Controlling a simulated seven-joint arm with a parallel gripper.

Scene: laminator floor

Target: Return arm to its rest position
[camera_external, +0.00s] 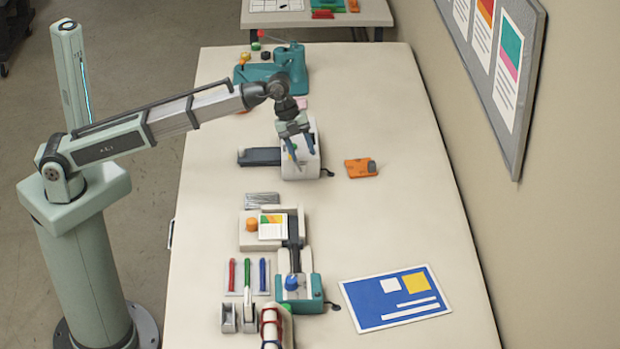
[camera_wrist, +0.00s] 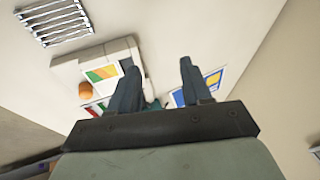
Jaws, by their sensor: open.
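My arm reaches from its base at the left out over the table (camera_external: 365,110). My gripper (camera_external: 294,158) hangs at its end in the external view, fingers down, in front of a white machine with a dark tray (camera_external: 259,157). Whether it touches the machine I cannot tell. In the wrist view my gripper (camera_wrist: 158,85) shows two dark fingers spread apart, with nothing held between them.
Teal equipment (camera_external: 290,65) stands behind, an orange block (camera_external: 361,168) to the right. In front are a colourful card (camera_external: 272,227), a teal device (camera_external: 300,293), several coloured pens (camera_external: 247,275) and a blue sheet (camera_external: 395,298). The table's right side is mostly clear.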

